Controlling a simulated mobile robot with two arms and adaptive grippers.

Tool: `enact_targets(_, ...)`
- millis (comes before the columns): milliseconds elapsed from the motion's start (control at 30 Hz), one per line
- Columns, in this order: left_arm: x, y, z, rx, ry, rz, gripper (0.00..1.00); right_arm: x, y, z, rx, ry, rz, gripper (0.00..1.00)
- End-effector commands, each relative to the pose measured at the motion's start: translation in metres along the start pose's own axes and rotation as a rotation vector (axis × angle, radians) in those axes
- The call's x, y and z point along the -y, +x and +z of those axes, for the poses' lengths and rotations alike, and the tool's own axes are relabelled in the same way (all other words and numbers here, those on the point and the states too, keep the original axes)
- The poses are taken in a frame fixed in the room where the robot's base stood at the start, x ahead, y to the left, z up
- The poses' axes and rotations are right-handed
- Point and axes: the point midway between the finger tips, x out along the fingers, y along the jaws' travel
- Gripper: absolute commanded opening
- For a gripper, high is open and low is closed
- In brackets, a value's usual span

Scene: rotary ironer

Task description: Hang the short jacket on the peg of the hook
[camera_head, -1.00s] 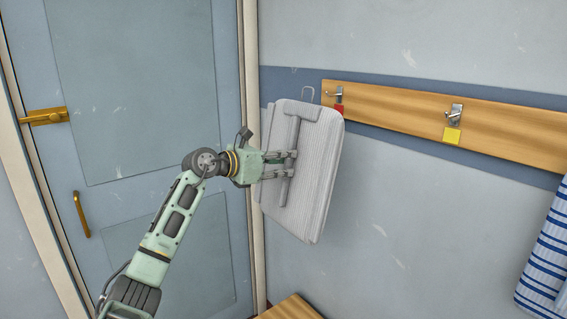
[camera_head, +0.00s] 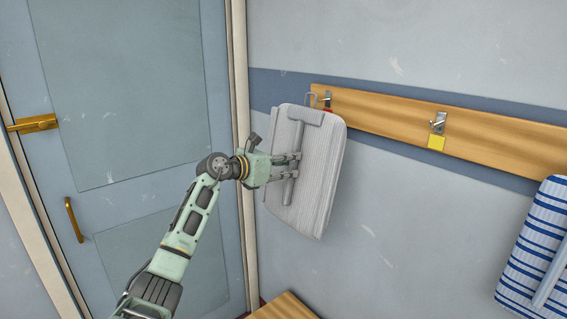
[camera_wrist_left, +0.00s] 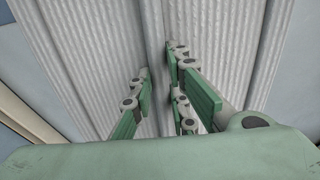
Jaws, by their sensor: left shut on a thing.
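The short jacket (camera_head: 318,170) is a pale grey, ribbed, folded piece with a small wire loop (camera_head: 311,99) standing up at its top. My left gripper (camera_head: 293,165) is shut on a grey upright ridge on the jacket's face and holds it up in front of the wall. In the left wrist view the fingers (camera_wrist_left: 160,100) straddle this ridge, with ribbed cloth filling the view. The nearest metal hook (camera_head: 327,98), with a red tag mostly hidden behind the jacket, is just right of the loop. I cannot tell whether the loop touches the peg. My right gripper is out of view.
A wooden board (camera_head: 480,137) runs along the wall. A second hook (camera_head: 438,123) with a yellow tag (camera_head: 436,142) is empty. A blue-and-white striped garment (camera_head: 535,240) is at the right. A door (camera_head: 130,100) is at the left, a wooden surface (camera_head: 284,307) below.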

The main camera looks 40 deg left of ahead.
Motion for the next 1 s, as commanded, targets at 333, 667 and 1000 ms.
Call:
enact_targets(333, 0.000, 0.020, 0.006, 0.006, -0.001, 0.001, 0.00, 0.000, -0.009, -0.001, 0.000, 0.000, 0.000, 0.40)
enact_targets(667, 0.000, 0.038, 0.001, 0.005, 0.002, 0.001, 0.00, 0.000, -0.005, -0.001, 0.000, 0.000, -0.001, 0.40)
enact_targets(1000, 0.000, 0.045, -0.006, 0.005, 0.002, 0.001, 0.00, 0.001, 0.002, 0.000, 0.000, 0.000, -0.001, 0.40)
